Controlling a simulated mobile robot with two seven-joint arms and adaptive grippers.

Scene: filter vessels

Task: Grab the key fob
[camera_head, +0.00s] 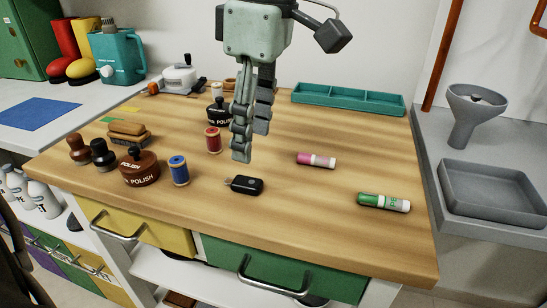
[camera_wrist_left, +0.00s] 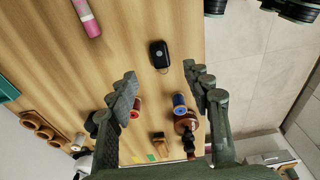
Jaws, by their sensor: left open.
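The key fob (camera_head: 245,185) is small and black and lies flat on the wooden table, near its front edge, with a metal ring at its left end. It also shows in the left wrist view (camera_wrist_left: 159,55), beyond the fingertips. My left gripper (camera_head: 245,158) hangs above the table, a little behind and above the fob, apart from it. In the left wrist view its two fingers (camera_wrist_left: 160,80) are spread, with nothing held between them. My right gripper is in neither view.
A blue thread spool (camera_head: 179,171) and a brown polish tin (camera_head: 139,168) stand left of the fob. A red spool (camera_head: 213,140) stands behind it. A pink marker (camera_head: 316,160) and a green marker (camera_head: 384,202) lie to the right. The table around the fob is clear.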

